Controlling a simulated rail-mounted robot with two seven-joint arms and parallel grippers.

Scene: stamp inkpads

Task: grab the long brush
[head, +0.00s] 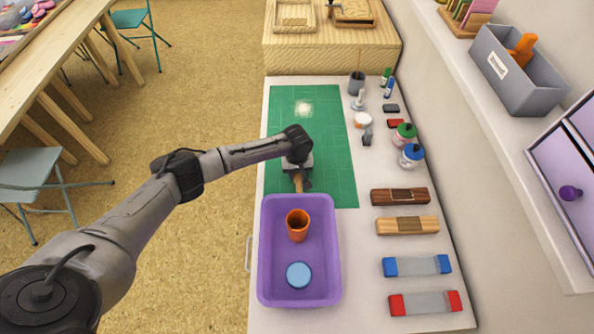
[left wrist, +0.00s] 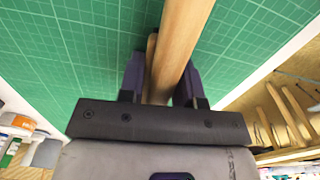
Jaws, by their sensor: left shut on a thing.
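My left gripper (head: 299,180) is over the near part of the green cutting mat, just beyond the purple tray. In the left wrist view, my left gripper (left wrist: 163,85) has its dark fingers shut on a pale wooden handle (left wrist: 180,45), which I take to be the long brush. A short wooden part of the brush (head: 297,183) shows below the gripper in the head view. Its bristles cannot be made out, and the arm hides much of it. My right gripper is not in view.
The purple tray (head: 331,290) holds an orange cup (head: 298,225) and a blue disc (head: 299,274). The green mat (head: 335,150) is mostly clear. Along the right lie jars, a brown block (head: 400,196), a tan block (head: 407,226) and blue-ended (head: 417,266) and red-ended (head: 425,303) pieces.

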